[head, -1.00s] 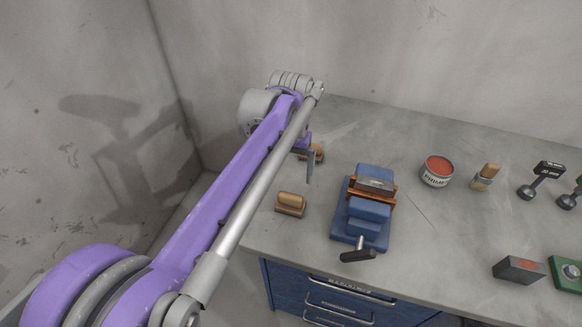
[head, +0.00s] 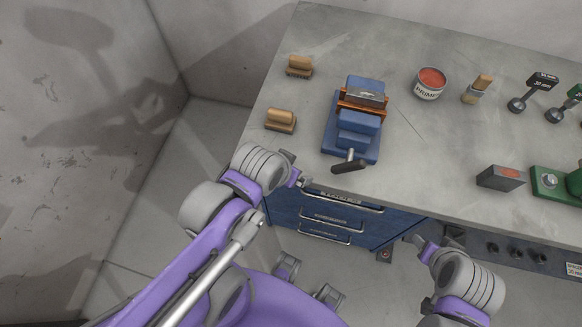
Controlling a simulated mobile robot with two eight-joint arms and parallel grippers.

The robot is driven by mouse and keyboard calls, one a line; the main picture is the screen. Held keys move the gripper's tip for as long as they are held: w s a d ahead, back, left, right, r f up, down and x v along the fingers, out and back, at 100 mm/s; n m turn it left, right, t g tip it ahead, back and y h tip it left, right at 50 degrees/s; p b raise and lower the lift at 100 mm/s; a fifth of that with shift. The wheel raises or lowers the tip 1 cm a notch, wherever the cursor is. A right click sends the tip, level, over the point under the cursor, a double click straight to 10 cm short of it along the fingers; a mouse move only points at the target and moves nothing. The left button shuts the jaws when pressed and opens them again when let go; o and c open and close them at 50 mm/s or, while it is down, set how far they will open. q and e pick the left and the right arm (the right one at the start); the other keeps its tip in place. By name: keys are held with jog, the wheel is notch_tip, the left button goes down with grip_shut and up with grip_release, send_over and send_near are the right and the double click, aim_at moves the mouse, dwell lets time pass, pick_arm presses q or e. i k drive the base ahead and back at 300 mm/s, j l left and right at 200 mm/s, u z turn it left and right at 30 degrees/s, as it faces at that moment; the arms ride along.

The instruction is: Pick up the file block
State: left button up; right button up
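Two small wood-topped blocks lie at the bench's left end. The nearer block (head: 280,120) has a rounded tan top on a darker base. The farther block (head: 299,67) has a bristly-looking underside. I take the nearer one for the file block, but its underside is hidden. My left gripper (head: 297,170) is in front of the bench edge, below and right of the nearer block, apart from it. Its fingers look spread and empty. My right gripper (head: 433,238) is low in front of the bench, with fingers seemingly apart and nothing seen between them.
A blue vise (head: 357,128) stands right of the blocks, its handle (head: 349,163) toward the front edge. A red-topped can (head: 430,83), a brush (head: 477,89), dumbbell-like tools (head: 532,92) and a dark box (head: 500,178) lie farther right. Blue drawers (head: 325,216) are below.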

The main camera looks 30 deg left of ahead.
aim_at(278, 120)
jog(key=k+j+u, duration=0.15)
jog(key=u, duration=0.9)
